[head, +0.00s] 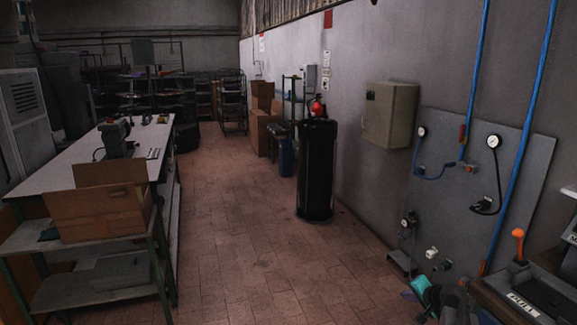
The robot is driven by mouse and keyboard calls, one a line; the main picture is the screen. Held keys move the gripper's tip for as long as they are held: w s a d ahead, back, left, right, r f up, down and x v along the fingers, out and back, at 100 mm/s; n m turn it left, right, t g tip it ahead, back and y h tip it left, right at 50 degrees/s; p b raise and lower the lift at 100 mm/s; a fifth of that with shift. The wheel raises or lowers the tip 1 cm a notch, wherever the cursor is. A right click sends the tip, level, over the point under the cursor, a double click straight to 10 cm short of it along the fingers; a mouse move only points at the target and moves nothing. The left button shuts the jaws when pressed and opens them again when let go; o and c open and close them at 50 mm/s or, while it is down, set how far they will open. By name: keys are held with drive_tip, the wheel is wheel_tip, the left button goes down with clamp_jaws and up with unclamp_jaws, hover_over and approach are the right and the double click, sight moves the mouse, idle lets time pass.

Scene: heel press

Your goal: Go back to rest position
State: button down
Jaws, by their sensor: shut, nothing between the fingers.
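The task names no object, and my arm and gripper do not show in the head view. A machine (530,285) with an orange-knobbed lever (518,245) and a white label stands at the lower right, cut off by the frame edge. A teal and dark part (428,292) sits low beside it; what it is cannot be told.
A tiled aisle (245,220) runs clear down the middle. On the left are a long workbench (60,150) and a cardboard box (98,212) on a green-legged table. A black cylinder (315,170) and a grey wall box (389,115) line the right wall.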

drive_tip(key=s+a+f+n+g, duration=0.25)
drive_tip(key=s+a+f, duration=0.2)
drive_tip(key=a, duration=0.35)
drive_tip(key=s+a+f+n+g, duration=0.25)
drive_tip(key=a+f, duration=0.25)
drive_tip(key=a, duration=0.3)
drive_tip(key=s+a+f+n+g+h, duration=0.1)
drive_tip(key=s+a+f+n+g, duration=0.4)
drive_tip(key=s+a, duration=0.7)
drive_tip(key=s+f+g, duration=0.1)
drive_tip(key=s+f, duration=0.5)
drive_tip(key=s, duration=0.3)
drive_tip(key=s+d+f+g, duration=0.1)
drive_tip(key=s+f+g, duration=0.1)
drive_tip(key=s+f, duration=0.4)
drive_tip(key=s+d+f+n+g, duration=0.1)
drive_tip(key=s+f+g, duration=0.1)
drive_tip(key=s+f, duration=0.5)
drive_tip(key=s, duration=0.5)
drive_tip(key=shift+s+d+h, duration=0.2)
drive_tip(key=shift+s+h, duration=0.1)
drive_tip(key=shift+s, duration=0.05)
drive_tip(key=shift+d, duration=0.1)
